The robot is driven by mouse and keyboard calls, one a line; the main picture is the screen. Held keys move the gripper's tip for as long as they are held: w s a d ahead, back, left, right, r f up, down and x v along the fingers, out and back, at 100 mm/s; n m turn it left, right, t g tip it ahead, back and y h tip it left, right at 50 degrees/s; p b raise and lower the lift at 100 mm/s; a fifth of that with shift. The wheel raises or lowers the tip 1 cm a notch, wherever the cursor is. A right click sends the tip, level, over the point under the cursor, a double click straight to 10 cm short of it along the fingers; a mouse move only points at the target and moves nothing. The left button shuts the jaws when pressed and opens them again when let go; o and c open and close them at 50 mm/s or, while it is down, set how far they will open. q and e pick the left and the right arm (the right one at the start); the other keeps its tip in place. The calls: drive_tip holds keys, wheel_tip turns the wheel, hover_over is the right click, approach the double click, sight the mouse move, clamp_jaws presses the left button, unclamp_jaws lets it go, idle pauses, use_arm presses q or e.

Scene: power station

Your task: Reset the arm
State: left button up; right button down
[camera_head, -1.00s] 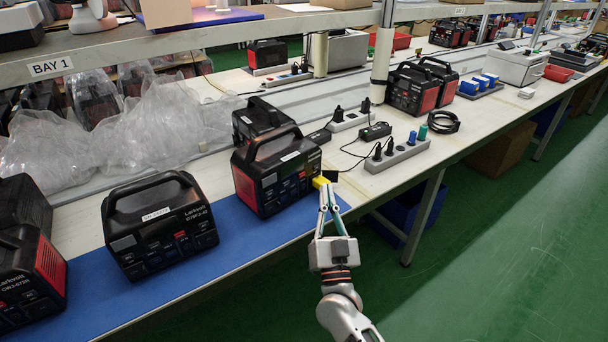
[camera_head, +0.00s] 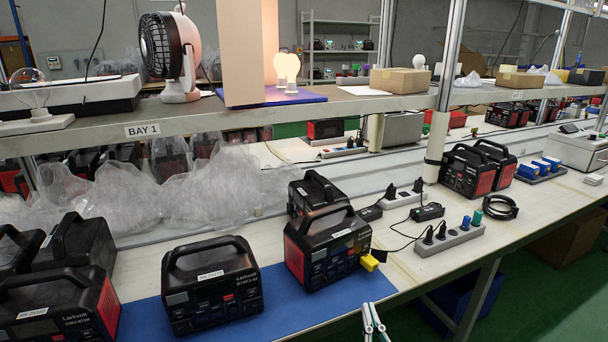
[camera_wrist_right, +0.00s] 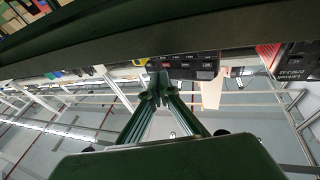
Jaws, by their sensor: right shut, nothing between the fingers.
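My right gripper (camera_head: 372,318) shows at the bottom edge of the head view, right of centre, with only its fingers in frame. The fingers are shut with nothing between them. It also shows in the right wrist view (camera_wrist_right: 158,88). It is apart from and below a yellow plug (camera_head: 371,262) seated at the right side of a black and red power station (camera_head: 325,248). That power station stands at the right end of the blue mat (camera_head: 290,322). My left gripper is not in view.
Another power station (camera_head: 212,287) stands on the mat, with more at the left. A grey power strip (camera_head: 450,241), black adapter (camera_head: 427,212) and coiled cable (camera_head: 498,208) lie on the white bench. A shelf (camera_head: 330,112) with a fan (camera_head: 170,55) and lit bulb (camera_head: 287,70) runs above.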

use_arm(q)
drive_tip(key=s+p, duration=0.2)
drive_tip(key=p, duration=0.1)
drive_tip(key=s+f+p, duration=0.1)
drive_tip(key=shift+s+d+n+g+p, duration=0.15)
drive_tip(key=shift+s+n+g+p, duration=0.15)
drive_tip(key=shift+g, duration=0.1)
use_arm(e)
drive_tip(key=s+f+n+g, duration=0.1)
drive_tip(key=s+f+g, duration=0.2)
drive_tip(key=s+f, duration=0.2)
drive_tip(key=s+d+f+n+g, duration=0.1)
drive_tip(key=s+f+g, duration=0.3)
drive_tip(key=s, duration=0.8)
drive_tip(key=s+d+f+n+g+y, duration=0.1)
drive_tip(key=s+f+n+g, duration=0.1)
drive_tip(key=s+f, duration=0.5)
drive_tip(key=shift+s+f+g, duration=0.15)
drive_tip(key=shift+s+g, duration=0.5)
drive_tip(key=shift+g, duration=0.15)
